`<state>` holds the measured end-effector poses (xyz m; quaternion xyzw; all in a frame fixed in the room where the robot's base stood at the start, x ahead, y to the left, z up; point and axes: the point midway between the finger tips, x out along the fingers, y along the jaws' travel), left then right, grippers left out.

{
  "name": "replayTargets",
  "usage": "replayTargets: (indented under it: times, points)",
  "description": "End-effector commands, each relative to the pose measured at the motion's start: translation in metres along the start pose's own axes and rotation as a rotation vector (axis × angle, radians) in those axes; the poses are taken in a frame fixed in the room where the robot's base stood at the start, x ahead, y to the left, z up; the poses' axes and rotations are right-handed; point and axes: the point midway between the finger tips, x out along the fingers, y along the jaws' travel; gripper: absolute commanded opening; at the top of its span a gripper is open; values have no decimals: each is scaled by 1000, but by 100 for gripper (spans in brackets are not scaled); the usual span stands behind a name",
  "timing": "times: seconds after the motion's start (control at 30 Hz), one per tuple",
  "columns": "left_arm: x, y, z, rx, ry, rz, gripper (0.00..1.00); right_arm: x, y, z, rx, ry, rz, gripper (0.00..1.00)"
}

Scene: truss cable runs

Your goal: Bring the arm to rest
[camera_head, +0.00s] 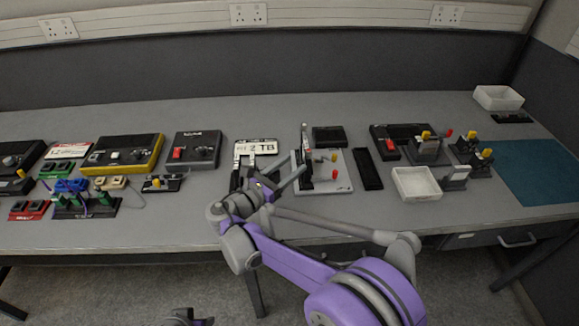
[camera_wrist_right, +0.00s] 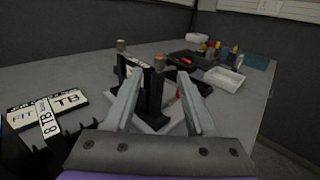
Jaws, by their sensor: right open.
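My right arm, purple and grey, reaches in from the lower right in the head view. Its gripper (camera_head: 283,174) is over the front of the table, beside a grey board (camera_head: 338,183) with a black upright and red and yellow knobs. In the wrist view the right gripper (camera_wrist_right: 158,82) has its two grey fingers spread apart. A black stand (camera_wrist_right: 155,95) shows between and beyond them; I cannot tell whether they touch it. A small dark part at the bottom edge of the head view may be my left gripper (camera_head: 190,319); its jaws cannot be made out.
White label plates (camera_head: 256,147) lie behind the gripper. Left are several devices, including a yellow-edged black box (camera_head: 122,154). Right are a black pad (camera_head: 367,169), a white tray (camera_head: 416,183), yellow-knobbed fixtures and a teal mat (camera_head: 541,172). The back of the table (camera_head: 290,110) is clear.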

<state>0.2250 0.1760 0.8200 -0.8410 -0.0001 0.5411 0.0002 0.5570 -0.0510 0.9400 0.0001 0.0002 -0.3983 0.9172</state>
Motion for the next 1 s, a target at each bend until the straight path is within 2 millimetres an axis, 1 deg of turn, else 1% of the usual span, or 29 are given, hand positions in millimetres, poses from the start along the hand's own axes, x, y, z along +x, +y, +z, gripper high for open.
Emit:
replayTargets:
  times: [0.23,0.3,0.37,0.47,0.53,0.57,0.6,0.67,0.7,0.77,0.8,0.87,0.9,0.97,1.0]
  points:
    - [0,0,0,0,0,0,50,1,-1,0,3,3,-1,56]
    - [-2,0,-1,0,1,0,50,5,-8,2,25,25,-8,56]
    - [-5,0,-3,0,2,0,50,12,-21,5,70,67,-21,56]
    - [-14,0,-8,0,5,0,50,26,-57,9,204,181,-67,56]
    - [-21,0,-12,0,7,0,50,33,-91,10,339,285,-119,56]
    - [-24,0,-14,0,9,0,50,35,-106,10,404,331,-147,56]
    - [-28,0,-16,0,10,0,50,35,-126,10,494,390,-186,56]
    - [-34,0,-20,0,12,0,50,32,-154,8,632,475,-254,56]
    - [-38,0,-22,0,14,0,50,28,-173,6,725,527,-303,56]
    - [-44,0,-26,0,16,0,50,18,-199,4,870,601,-383,56]
    - [-47,0,-29,0,18,0,50,11,-215,2,968,646,-440,56]
    - [-53,0,-33,0,21,0,50,-3,-237,0,1119,709,-532,56]
    - [-57,0,-36,0,22,0,50,-14,-251,-1,1220,745,-597,56]
    - [-63,0,-40,0,25,0,50,-31,-269,-4,1375,796,-700,56]
    - [-67,0,-43,0,28,0,50,-42,-279,-5,1478,825,-772,56]
